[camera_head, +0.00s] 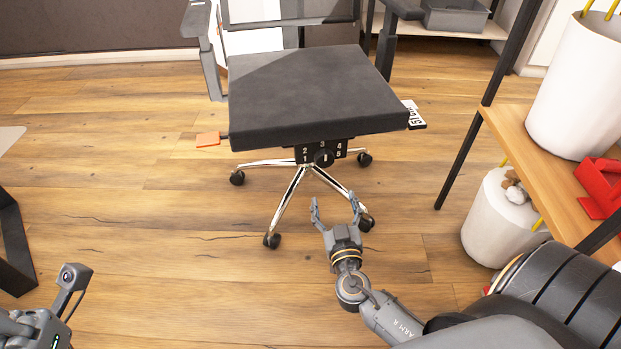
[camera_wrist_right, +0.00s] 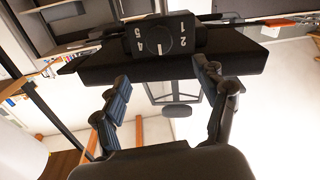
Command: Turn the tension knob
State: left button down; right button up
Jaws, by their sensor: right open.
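The tension knob (camera_head: 323,157) is a round black dial under the front edge of the dark office chair seat (camera_head: 310,90). White numbers stand around it on a black plate. In the right wrist view the knob (camera_wrist_right: 157,38) shows upside down near the top, with a white pointer mark. My right gripper (camera_head: 336,205) is open and empty, in front of and below the knob, apart from it. Its two fingers (camera_wrist_right: 165,100) spread wide in the wrist view. At the lower left my left arm shows in part; its fingertips are not in view.
The chair has chrome legs on casters (camera_head: 272,240). An orange paddle (camera_head: 207,139) sticks out at the left of the seat and a labelled one (camera_head: 414,114) at the right. A wooden shelf (camera_head: 545,165) with white bins (camera_head: 580,80) stands at the right.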

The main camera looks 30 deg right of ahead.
aim_at(325, 162)
jog(key=x, duration=1.3)
jog(key=shift+w+d, duration=0.2)
jog(key=shift+w, duration=0.15)
jog(key=c, duration=1.2)
